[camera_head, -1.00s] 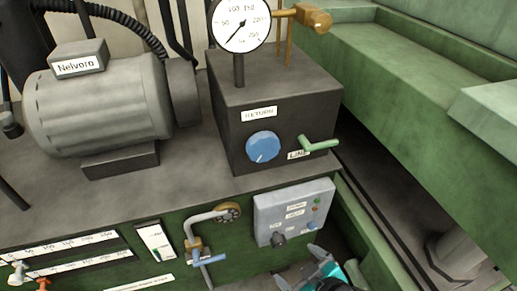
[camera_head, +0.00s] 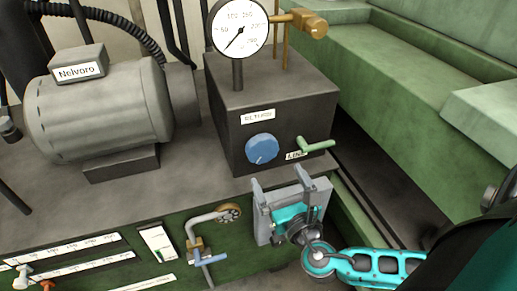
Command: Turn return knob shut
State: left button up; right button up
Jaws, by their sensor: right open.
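The blue round return knob (camera_head: 262,149) sits on the front of a dark box (camera_head: 290,107), below a white RETURN label (camera_head: 258,116). A pale pointer mark shows low on its face. My right gripper (camera_head: 281,186) is below and slightly right of the knob, with its two fingers apart and nothing between them. My left gripper is not in view.
A green lever (camera_head: 317,144) marked LINE sticks out right of the knob. A pressure gauge (camera_head: 239,29) and brass valve (camera_head: 300,22) rise above the box. A grey motor (camera_head: 100,105) stands left. A pipe with a blue-handled valve (camera_head: 209,257) is lower left of the gripper.

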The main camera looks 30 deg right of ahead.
aim_at(264, 152)
jog(key=x, duration=0.9)
jog(key=shift+w+d, duration=0.15)
jog(key=shift+w, duration=0.2)
jog(key=shift+w+d, duration=0.15)
jog(key=shift+w, duration=0.5)
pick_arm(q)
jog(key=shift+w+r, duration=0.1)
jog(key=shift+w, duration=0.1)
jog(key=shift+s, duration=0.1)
pick_arm(e)
jog(key=shift+c, duration=0.3)
jog(key=c, duration=0.7)
